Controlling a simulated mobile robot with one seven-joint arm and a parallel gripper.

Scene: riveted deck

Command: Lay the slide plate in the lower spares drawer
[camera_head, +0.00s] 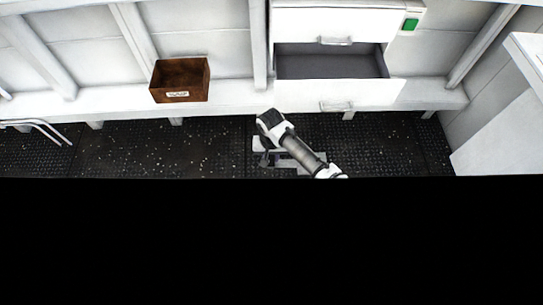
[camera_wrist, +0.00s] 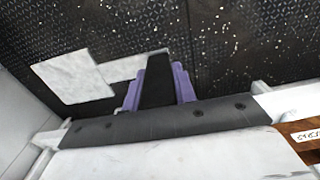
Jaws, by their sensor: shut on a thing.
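The slide plate (camera_wrist: 75,77) is a pale grey, marbled piece with a wide end and a narrower neck in the wrist view. My gripper (camera_wrist: 157,82) has purple fingers shut on its neck end; a black part between the fingers hides the exact contact. In the head view the plate (camera_head: 318,160) is partly covered by my arm, and my gripper (camera_head: 265,158) is low in front of the bench, above the dark floor. The lower spares drawer (camera_head: 340,93) stands pulled open, up and right of my gripper. Its grey inside looks empty.
A rusty brown box (camera_head: 180,80) with a label stands on the pale ledge (camera_head: 120,99) at left. A white block (camera_head: 500,130) stands at right.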

